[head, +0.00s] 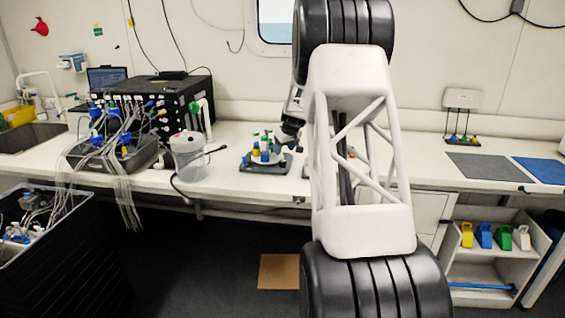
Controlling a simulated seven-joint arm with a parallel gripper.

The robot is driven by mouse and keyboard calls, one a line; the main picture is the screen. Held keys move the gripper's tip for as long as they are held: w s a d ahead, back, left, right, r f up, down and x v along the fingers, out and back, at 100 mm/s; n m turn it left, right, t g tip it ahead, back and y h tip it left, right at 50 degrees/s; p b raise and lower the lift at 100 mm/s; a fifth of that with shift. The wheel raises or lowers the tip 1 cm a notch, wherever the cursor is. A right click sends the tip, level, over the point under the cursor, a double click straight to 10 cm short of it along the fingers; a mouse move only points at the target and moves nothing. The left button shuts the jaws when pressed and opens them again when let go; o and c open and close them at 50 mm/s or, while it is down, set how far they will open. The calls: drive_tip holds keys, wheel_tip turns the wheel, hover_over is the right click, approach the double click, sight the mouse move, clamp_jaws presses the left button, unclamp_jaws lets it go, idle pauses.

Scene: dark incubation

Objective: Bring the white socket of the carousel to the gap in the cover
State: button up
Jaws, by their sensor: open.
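A small carousel-like stand (247,165) with a dark base sits on the white bench left of my arm. Blue, yellow and green pieces stand on it, and pale parts show between them. At this size I cannot tell which part is the white socket or where the gap in the cover is. My gripper (287,138) is at the right side of the stand, close above it. It is open, but its fingers are small and dark here, and I cannot tell whether they touch anything. My arm hides the bench to the right of the stand.
A clear tub (188,163) with a white lid stands left of the stand. Further left is a tray (120,158) full of tubes and cables. Grey (484,166) and blue (541,169) mats lie at the right. A shelf (485,268) below holds coloured pieces.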

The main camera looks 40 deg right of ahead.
sight(283, 160)
drive_tip(key=shift+w+d+f, duration=0.25)
drive_tip(key=shift+d+f, duration=0.25)
drive_tip(key=shift+d, duration=0.35)
drive_tip(key=shift+f, duration=0.15)
drive_tip(key=shift+x, duration=3.75)
drive_tip(key=shift+w, duration=0.1)
drive_tip(key=c, duration=0.9)
